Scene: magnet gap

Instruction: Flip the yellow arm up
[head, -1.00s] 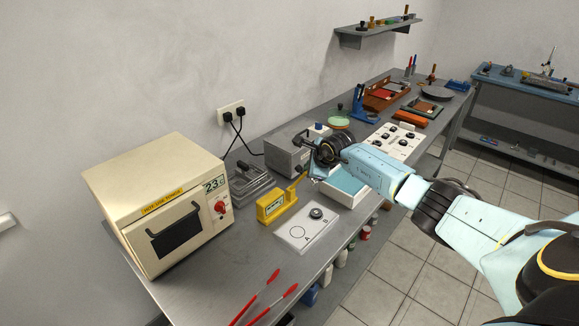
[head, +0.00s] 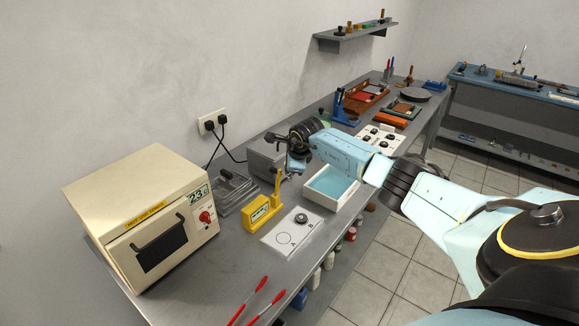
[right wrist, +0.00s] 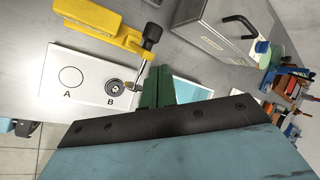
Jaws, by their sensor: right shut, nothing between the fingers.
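The yellow arm (head: 277,184) rises close to upright at the right end of its yellow base (head: 260,211) on the grey bench. In the right wrist view, the arm (right wrist: 128,40) joins the base at the upper left, with a black knob (right wrist: 151,34) and a thin metal rod by its end. My right gripper (right wrist: 157,88) is shut and empty, its green fingers close to the rod; I cannot tell whether they touch it. In the head view its fingers are hard to make out beside the arm.
A white plate (head: 277,247) marked A and B lies in front of the base, with a dark round piece (head: 302,218) at B. A white tray (head: 318,200) with a blue inside is to the right. A cream oven (head: 110,208) and red-handled tongs (head: 262,285) are nearby.

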